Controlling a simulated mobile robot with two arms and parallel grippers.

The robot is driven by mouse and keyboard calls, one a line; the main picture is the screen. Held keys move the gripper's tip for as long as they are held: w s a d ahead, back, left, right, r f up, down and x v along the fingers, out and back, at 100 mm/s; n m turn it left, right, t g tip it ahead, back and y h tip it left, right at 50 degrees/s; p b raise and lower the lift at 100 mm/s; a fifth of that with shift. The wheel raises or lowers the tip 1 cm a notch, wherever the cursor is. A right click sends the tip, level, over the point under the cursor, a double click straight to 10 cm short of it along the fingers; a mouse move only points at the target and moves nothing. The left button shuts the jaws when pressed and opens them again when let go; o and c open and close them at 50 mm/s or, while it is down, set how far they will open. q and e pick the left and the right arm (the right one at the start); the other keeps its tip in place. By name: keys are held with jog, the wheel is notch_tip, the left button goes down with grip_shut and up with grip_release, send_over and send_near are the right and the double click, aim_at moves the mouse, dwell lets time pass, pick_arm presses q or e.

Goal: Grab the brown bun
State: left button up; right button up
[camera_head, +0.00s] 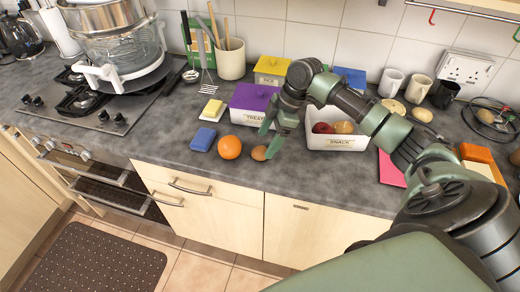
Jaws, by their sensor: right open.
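A small brown rounded thing (259,153), which looks like the brown bun, lies on the grey counter near its front edge. It is just right of an orange (230,147). My right gripper (269,138) is open and points down, with its fingertips close above and beside the bun. I cannot tell whether a finger touches it. Nothing shows between the fingers. My left gripper is out of view.
A white snack box (337,143) with fruit or buns stands right of the gripper, a purple-lidded box (253,97) behind it. Cups and more round items stand at the right. The counter's front left is clear.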

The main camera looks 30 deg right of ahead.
aim_at(262, 149)
jog(key=p+x, duration=0.1)
jog(key=x, duration=0.1)
jog(key=shift+a+f, duration=0.1)
jog(key=shift+f, duration=0.2)
jog(key=shift+x, duration=0.85)
jog(key=c, duration=1.4)
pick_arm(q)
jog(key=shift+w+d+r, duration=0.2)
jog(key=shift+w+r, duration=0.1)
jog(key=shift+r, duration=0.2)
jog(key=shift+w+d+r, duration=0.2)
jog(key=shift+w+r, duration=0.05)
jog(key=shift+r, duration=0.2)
pick_arm(e)
jog(key=shift+r, duration=0.1)
